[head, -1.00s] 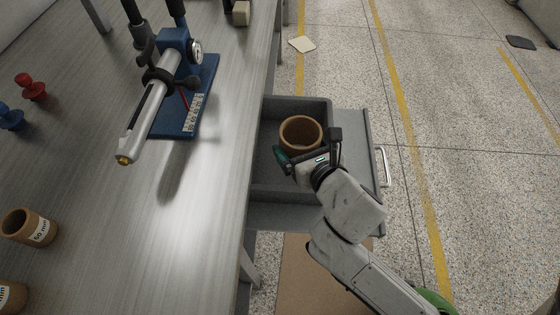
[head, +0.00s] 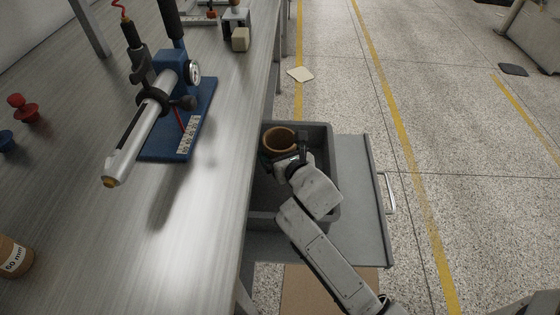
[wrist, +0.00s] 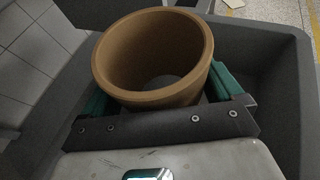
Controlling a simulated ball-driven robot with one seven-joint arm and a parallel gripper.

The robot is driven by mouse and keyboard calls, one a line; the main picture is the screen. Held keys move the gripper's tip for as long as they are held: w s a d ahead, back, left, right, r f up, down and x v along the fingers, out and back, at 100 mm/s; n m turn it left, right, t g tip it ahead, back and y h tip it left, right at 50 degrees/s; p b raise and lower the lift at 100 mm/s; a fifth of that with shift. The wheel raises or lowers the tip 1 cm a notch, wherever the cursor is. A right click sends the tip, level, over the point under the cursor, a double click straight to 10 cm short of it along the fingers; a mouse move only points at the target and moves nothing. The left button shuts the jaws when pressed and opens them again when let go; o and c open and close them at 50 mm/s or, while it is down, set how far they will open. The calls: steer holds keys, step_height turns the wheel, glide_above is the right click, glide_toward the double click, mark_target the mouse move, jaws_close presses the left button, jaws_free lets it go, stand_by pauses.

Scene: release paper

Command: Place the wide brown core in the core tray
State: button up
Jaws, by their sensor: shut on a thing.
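The wide brown core (head: 279,139) is a short, thick-walled open ring. It is upright at the left side of the grey core tray (head: 329,172). In the wrist view the core (wrist: 150,98) sits between the two green fingers of my gripper (wrist: 158,88), which is shut on it. My gripper also shows in the head view (head: 279,147). The tray's grey wall (wrist: 284,70) rises around the core in the wrist view. The core's lower edge is hidden, so I cannot tell whether it touches the tray floor.
The tray stands in a pulled-out drawer (head: 362,190) beside the workbench (head: 205,215). A blue-based fixture with a metal cylinder (head: 143,140) stands on the bench. Another brown core (head: 14,258) is at the bench's left edge. The tray's front part is empty.

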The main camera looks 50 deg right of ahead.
steer(key=f+b, duration=0.1)
steer(key=f, duration=0.1)
steer(key=f+b, duration=0.1)
steer(key=shift+w+d+f, duration=0.2)
steer(key=shift+f, duration=0.15)
steer(key=shift+s+a+f, duration=0.1)
steer(key=shift+f, duration=0.6)
steer(key=o, duration=0.7)
steer(key=shift+f, duration=0.15)
steer(key=shift+o, duration=0.2)
steer(key=shift+s, duration=0.1)
steer(key=shift+r, duration=0.7)
steer(key=p+v, duration=0.2)
steer(key=v, duration=0.9)
steer(key=shift+s+r+p, duration=0.2)
steer(key=shift+r+p, duration=0.15)
steer(key=shift+r, duration=0.15)
steer(key=shift+a, duration=0.15)
